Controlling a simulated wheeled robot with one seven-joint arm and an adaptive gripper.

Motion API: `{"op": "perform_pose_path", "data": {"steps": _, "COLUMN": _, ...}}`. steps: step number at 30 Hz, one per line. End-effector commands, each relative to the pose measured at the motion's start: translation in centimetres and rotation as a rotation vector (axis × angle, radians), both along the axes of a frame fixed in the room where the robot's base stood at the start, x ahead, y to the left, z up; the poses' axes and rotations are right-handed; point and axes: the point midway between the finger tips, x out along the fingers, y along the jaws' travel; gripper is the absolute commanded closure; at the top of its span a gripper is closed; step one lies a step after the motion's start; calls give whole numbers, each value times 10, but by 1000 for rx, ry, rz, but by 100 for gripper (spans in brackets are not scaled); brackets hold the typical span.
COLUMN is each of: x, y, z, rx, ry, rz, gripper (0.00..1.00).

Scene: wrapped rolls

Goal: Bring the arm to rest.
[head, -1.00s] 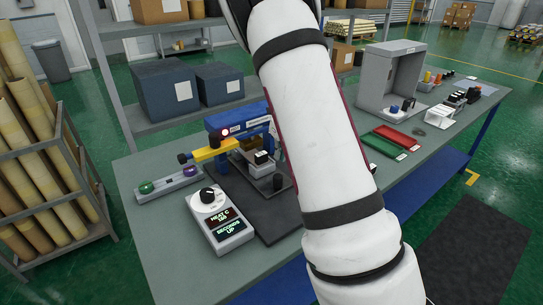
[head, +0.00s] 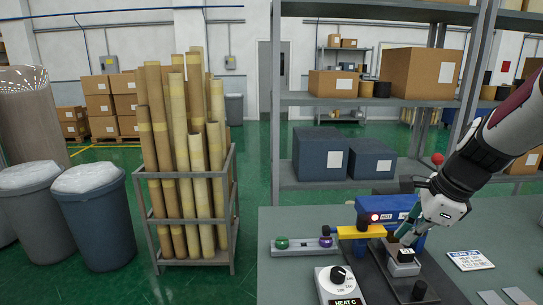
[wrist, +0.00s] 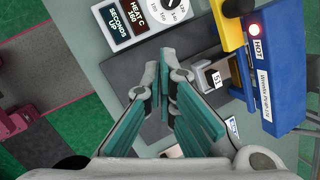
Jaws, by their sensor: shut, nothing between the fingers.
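My arm (head: 490,150), white with black bands, comes in from the right side of the head view and angles down to the left. My gripper (head: 406,228) hangs over the workbench (head: 285,225), close to the blue heat press (head: 372,208). In the wrist view my gripper's teal fingers (wrist: 168,85) are together and empty, above the bench. The blue press (wrist: 272,90) stands to their right, with a lit red lamp and a yellow lever. A small block marked 151 (wrist: 215,77) sits beside the press. Whether the fingers touch anything below is unclear.
A control box with a dial (head: 340,283) stands on the bench, with a rail of green and purple knobs (head: 300,243) behind it. Shelves with dark blue boxes (head: 320,153) rise behind. A rack of wrapped rolls (head: 185,160) and grey bins (head: 95,220) stand left; floor between is clear.

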Motion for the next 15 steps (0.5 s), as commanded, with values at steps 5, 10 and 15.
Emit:
{"op": "perform_pose_path", "data": {"steps": 5, "x": -49, "y": 42, "z": 39, "rx": -135, "ry": -111, "rz": 431, "gripper": 100}}
{"op": "perform_pose_path", "data": {"steps": 10, "x": -100, "y": 71, "z": 60, "rx": -310, "ry": -202, "rz": 838, "gripper": 100}}
{"op": "perform_pose_path", "data": {"steps": 15, "x": -150, "y": 89, "z": 71, "rx": -521, "ry": -266, "rz": 1234, "gripper": 100}}
